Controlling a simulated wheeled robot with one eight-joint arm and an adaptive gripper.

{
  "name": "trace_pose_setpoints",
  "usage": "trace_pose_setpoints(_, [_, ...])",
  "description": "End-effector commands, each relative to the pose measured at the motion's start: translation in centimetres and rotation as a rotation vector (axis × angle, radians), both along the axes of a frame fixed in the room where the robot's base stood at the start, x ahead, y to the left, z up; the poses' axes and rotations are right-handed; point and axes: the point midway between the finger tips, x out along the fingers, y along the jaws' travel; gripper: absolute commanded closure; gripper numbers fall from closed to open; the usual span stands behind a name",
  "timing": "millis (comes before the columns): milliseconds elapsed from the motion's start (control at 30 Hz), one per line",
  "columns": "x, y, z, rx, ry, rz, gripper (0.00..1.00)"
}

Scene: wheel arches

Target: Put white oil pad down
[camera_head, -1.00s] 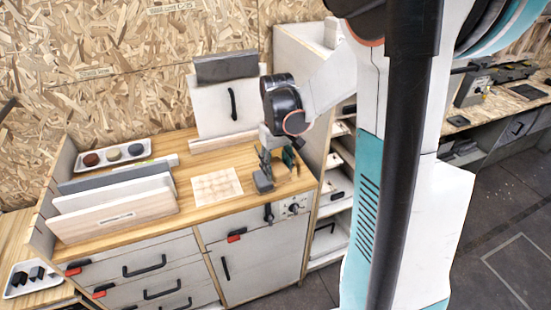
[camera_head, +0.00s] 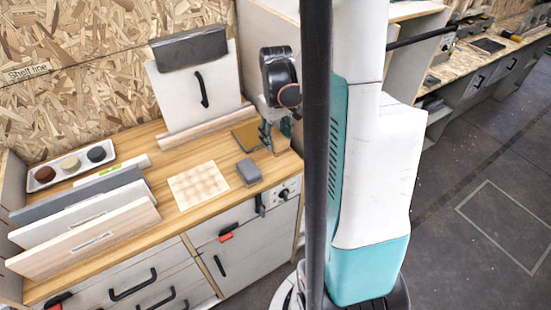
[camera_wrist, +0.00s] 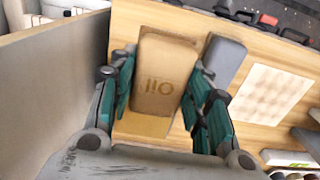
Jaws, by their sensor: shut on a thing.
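A tan block (camera_wrist: 166,75) with the letters "oil" upside down on it is between the teal fingers of my gripper (camera_wrist: 162,68) in the wrist view. My gripper is shut on it. The block looks tan rather than white. A flat yellow-brown mat (camera_wrist: 143,124) shows below and beside the block; I cannot tell whether they touch. In the head view my gripper (camera_head: 271,138) is low over the right end of the wooden worktop (camera_head: 205,150), beside the mat (camera_head: 245,136). The held block is not clearly seen there.
A grey block (camera_head: 249,172) lies close by, left of a pale checked board (camera_wrist: 268,95) in the wrist view. A white tray (camera_head: 73,178) holds three round pads. Upright panels (camera_head: 90,240) stand at the left. A white board (camera_head: 185,100) with a handle stands behind.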

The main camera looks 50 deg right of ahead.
Motion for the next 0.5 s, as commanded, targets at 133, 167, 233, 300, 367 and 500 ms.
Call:
trace_pose_setpoints(133, [0.0, 0.0, -2.9, 0.0, 0.0, 0.0, 0.82])
trace_pose_setpoints(167, [0.1, 0.0, -3.2, 0.0, 0.0, 0.0, 0.82])
trace_pose_setpoints(233, [0.0, 0.0, -3.7, 0.0, 0.0, 0.0, 0.82])
trace_pose_setpoints(300, [0.0, 0.0, -3.9, 0.0, 0.0, 0.0, 0.82])
trace_pose_setpoints(367, [0.0, 0.0, -4.2, 0.0, 0.0, 0.0, 0.82])
trace_pose_setpoints(500, [0.0, 0.0, -6.0, 0.0, 0.0, 0.0, 0.82])
